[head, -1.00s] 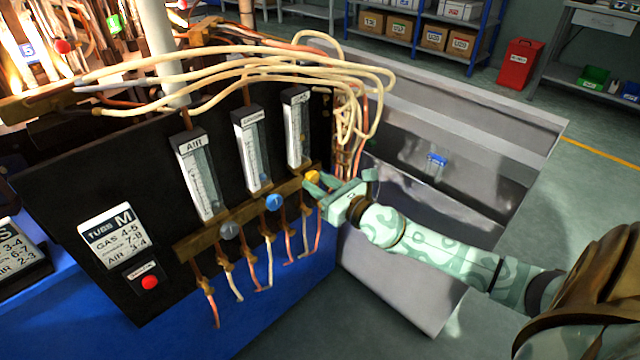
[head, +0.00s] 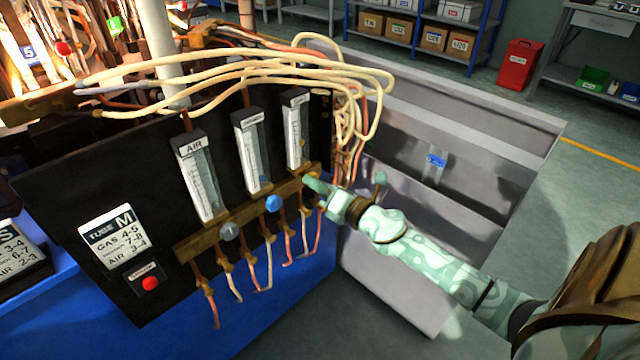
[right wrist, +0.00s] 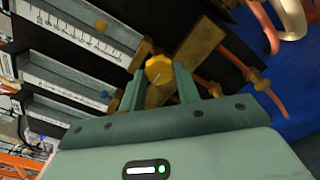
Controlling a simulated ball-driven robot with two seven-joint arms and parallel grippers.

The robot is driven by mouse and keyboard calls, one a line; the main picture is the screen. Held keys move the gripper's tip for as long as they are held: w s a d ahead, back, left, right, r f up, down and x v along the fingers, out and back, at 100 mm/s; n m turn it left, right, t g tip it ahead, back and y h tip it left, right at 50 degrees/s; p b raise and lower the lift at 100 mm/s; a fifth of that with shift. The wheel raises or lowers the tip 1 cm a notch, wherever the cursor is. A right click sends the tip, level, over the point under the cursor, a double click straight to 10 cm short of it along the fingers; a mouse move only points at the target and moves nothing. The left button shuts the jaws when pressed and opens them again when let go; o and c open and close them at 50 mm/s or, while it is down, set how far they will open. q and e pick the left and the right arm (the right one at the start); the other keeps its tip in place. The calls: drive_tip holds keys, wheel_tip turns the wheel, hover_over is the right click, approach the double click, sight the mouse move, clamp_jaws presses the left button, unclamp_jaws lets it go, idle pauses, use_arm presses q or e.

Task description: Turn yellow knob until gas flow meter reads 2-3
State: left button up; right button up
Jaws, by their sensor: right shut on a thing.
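The yellow knob (right wrist: 158,70) sits between the two fingers of my right gripper (right wrist: 160,88) in the right wrist view, and the gripper is shut on it. In the head view my right gripper (head: 318,190) is at the right end of the brass bar, and its fingers hide the knob. The gas flow meter (head: 296,130) is the rightmost of the three upright meters, above the knob. A small yellowish float shows in its tube, but the number beside it is too small to read. My left gripper is not in view.
The air meter (head: 197,175) and a middle meter (head: 252,150) stand to the left. A grey knob (head: 229,231) and a blue knob (head: 273,203) sit on the brass bar (head: 215,237). Cream hoses (head: 340,75) loop above. The tube M card (head: 112,237) lists gas 4-5.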

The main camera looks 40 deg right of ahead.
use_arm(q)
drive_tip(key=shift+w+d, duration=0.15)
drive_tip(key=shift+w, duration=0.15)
use_arm(e)
drive_tip(key=shift+m, duration=0.7)
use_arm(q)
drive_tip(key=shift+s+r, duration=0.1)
use_arm(e)
drive_tip(key=o, duration=1)
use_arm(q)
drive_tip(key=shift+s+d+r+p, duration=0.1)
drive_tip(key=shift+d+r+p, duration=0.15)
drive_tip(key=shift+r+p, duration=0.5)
use_arm(e)
drive_tip(key=s, duration=0.5)
drive_tip(key=s+d, duration=0.1)
drive_tip(key=s, duration=1)
drive_tip(key=shift+s+d, duration=0.2)
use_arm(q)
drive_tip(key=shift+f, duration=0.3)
